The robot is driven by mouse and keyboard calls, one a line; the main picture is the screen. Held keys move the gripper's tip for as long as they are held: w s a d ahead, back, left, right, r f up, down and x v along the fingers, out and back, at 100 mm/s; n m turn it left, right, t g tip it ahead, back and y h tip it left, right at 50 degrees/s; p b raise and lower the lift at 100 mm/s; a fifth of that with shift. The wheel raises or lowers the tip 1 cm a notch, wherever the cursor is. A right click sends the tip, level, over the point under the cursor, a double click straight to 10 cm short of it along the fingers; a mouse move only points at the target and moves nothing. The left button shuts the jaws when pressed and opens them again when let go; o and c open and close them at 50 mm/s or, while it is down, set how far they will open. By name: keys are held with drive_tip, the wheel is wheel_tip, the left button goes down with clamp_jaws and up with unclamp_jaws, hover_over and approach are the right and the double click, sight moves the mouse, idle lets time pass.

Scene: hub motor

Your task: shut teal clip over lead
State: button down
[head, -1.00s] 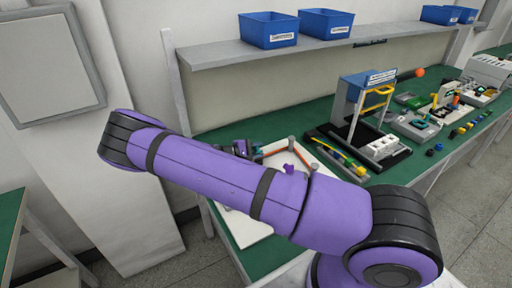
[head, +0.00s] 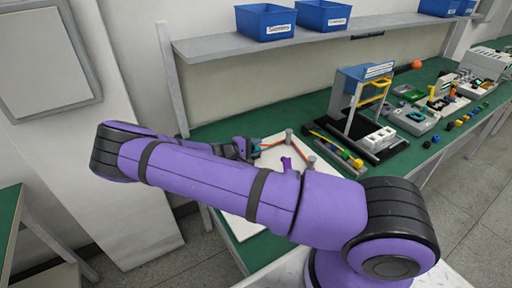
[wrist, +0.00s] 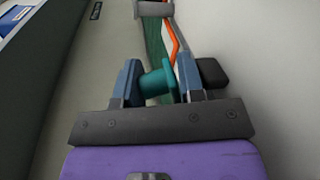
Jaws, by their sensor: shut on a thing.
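My gripper (wrist: 158,82) has its two blue-grey fingers on either side of a teal piece, which looks like the teal clip (wrist: 155,84), and is shut on it. In the head view my gripper (head: 246,149) is at the left part of the white board (head: 238,228), mostly behind my purple arm. The orange lead (head: 273,144) runs over the board by a grey post (head: 289,134). In the wrist view the orange lead (wrist: 172,42) passes just beyond the fingers. I cannot tell whether the clip is over the lead.
Several small parts lie farther right on the green bench (head: 305,107). A shelf with blue bins (head: 266,21) hangs above the bench.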

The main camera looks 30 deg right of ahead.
drive_tip(key=c, duration=1)
unclamp_jaws()
drive_tip(key=shift+w+r, duration=0.1)
drive_tip(key=shift+r, duration=0.05)
drive_tip(key=shift+o, duration=0.6)
drive_tip(key=shift+f, duration=0.2)
